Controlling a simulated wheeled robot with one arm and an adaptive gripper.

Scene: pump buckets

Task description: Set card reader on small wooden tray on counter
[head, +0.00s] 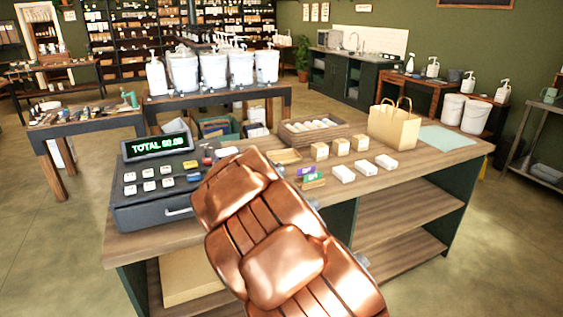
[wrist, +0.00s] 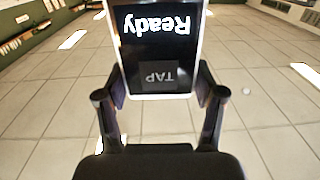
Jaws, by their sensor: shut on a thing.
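In the wrist view my gripper (wrist: 160,88) is shut on the card reader (wrist: 157,45), with one finger on each side edge. The reader has a black face in a white frame, and its words "Ready" and "TAP" show upside down. Its far end is cut off by the picture edge. A small wooden tray (head: 285,156) lies on the counter (head: 420,166) in the head view, just beyond my copper arm and in front of a crate. In the head view my gripper is hidden behind the arm, and I cannot clearly make out the reader there.
A cash register (head: 160,175) stands at the counter's left. A crate of white rolls (head: 316,128), small kraft boxes (head: 340,145), white boxes (head: 342,173), coloured cards (head: 309,180) and a paper bag (head: 394,124) stand around the tray. The counter's front right is clear.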

